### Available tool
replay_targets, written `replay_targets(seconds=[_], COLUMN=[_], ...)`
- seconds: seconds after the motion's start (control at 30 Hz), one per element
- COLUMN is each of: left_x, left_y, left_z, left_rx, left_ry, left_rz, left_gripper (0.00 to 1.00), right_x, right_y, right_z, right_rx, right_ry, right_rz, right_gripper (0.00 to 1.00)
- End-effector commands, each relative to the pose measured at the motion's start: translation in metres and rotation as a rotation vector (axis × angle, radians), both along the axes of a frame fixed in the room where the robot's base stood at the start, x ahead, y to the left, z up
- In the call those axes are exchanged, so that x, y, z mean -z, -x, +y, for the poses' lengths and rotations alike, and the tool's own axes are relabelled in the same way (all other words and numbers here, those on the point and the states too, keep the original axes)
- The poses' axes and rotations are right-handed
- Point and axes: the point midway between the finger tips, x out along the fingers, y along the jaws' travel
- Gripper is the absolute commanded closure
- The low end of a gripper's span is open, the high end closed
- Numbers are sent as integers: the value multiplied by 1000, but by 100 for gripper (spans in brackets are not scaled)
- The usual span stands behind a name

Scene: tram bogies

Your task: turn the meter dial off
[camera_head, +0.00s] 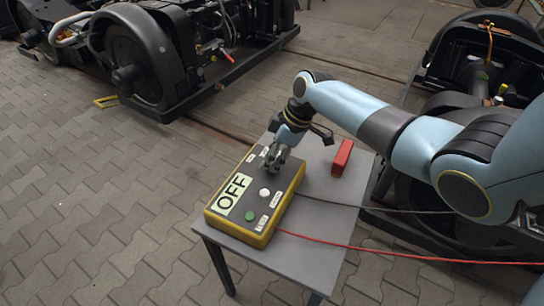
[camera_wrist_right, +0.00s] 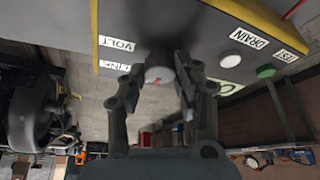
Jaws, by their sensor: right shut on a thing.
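The meter (camera_head: 222,221) is a dark box with yellow sides on a small grey table, and its pale green display (camera_head: 234,194) reads "OFF". My right gripper (camera_head: 276,156) is over the far end of its top face, shut on the dial. In the right wrist view, the round grey dial (camera_wrist_right: 159,75) with a red mark is between the fingertips of my right gripper (camera_wrist_right: 160,80). Labels by it read "VOLT" (camera_wrist_right: 116,43) and what looks like "LINE" (camera_wrist_right: 114,65). In the head view the gripper hides the dial. My left gripper is not in view.
On the meter are a white button (camera_head: 265,192) by "DRAIN" and a green button (camera_head: 250,215) by "TEST". A red block (camera_head: 342,157) stands on the table (camera_head: 322,213). Red and black cables (camera_head: 400,250) run off right. Bogies (camera_head: 150,60) stand behind on the paving.

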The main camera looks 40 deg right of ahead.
Motion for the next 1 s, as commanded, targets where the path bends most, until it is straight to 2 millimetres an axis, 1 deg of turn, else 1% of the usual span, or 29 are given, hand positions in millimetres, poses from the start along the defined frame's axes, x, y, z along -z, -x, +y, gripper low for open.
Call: replay_targets(seconds=[0.17, 0.2, 0.33, 0.37, 0.6, 0.73, 0.87, 1.0], left_x=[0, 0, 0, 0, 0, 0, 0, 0], left_y=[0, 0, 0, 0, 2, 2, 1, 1], left_z=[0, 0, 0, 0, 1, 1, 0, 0], left_rx=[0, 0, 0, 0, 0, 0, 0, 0], left_ry=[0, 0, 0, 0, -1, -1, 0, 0], left_rz=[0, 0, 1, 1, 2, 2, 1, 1], left_gripper=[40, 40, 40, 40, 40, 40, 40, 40], right_x=[1, 1, 0, 0, 0, -9, -30, -60], right_y=[1, 1, 1, 0, 0, 2, 8, 16], right_z=[0, 0, 0, 0, 0, -4, -11, -21], right_rx=[0, 0, 0, 0, 1, 2, 0, -1], right_ry=[2, 2, 2, 2, 1, 2, 4, 6], right_rz=[1, 1, 1, 1, 0, -2, -2, -3], right_gripper=[100, 66, 49, 47, 47, 47, 47, 47])
